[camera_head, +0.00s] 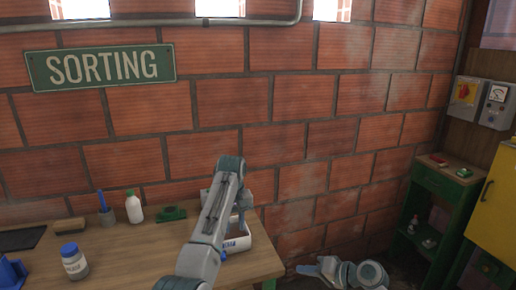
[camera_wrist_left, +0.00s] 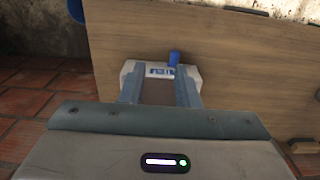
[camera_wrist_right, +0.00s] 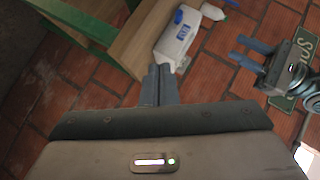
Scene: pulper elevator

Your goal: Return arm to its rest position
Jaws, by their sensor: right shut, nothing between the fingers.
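My left arm reaches over the right end of the wooden table in the head view. Its gripper (camera_head: 243,205) hangs over a white container (camera_head: 259,242) with a blue label. In the left wrist view the two fingers (camera_wrist_left: 158,88) are spread with bare table between them, and the white container (camera_wrist_left: 134,72) with its blue cap lies past their tips. The right wrist view shows the left gripper (camera_wrist_right: 240,55) apart from the container (camera_wrist_right: 178,38). My right gripper (camera_head: 300,268) is low, right of the table, and its fingers (camera_wrist_right: 159,84) are shut and empty.
A brick wall is behind. A green shelf (camera_head: 437,190) and yellow cabinet (camera_head: 490,215) stand at the right.

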